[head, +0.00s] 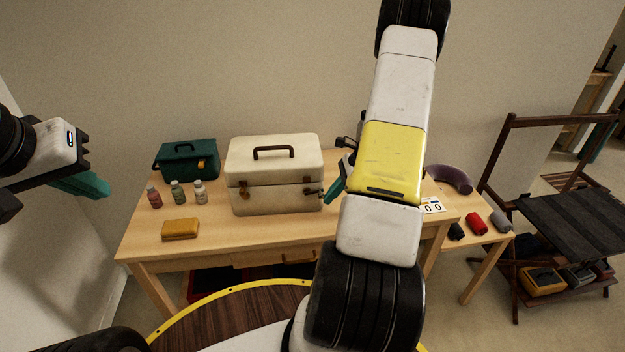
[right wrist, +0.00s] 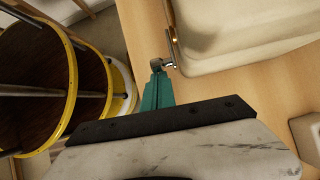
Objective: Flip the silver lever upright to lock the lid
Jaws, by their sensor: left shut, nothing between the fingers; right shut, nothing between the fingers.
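The cream case (head: 275,180) stands on the wooden table with its lid down and a dark handle on top. It shows at the upper right of the right wrist view (right wrist: 230,40). A small silver lever (right wrist: 168,63) sticks out sideways from the brass fitting on the case's side, its grey end just at my fingertips. My left gripper (head: 88,186) is shut and empty, left of the table.
A green box (head: 188,160), several small bottles (head: 178,192) and a yellow block (head: 180,229) are left of the case. A purple curved object (head: 452,178) and small rolls (head: 477,223) are at the right. The table front is clear.

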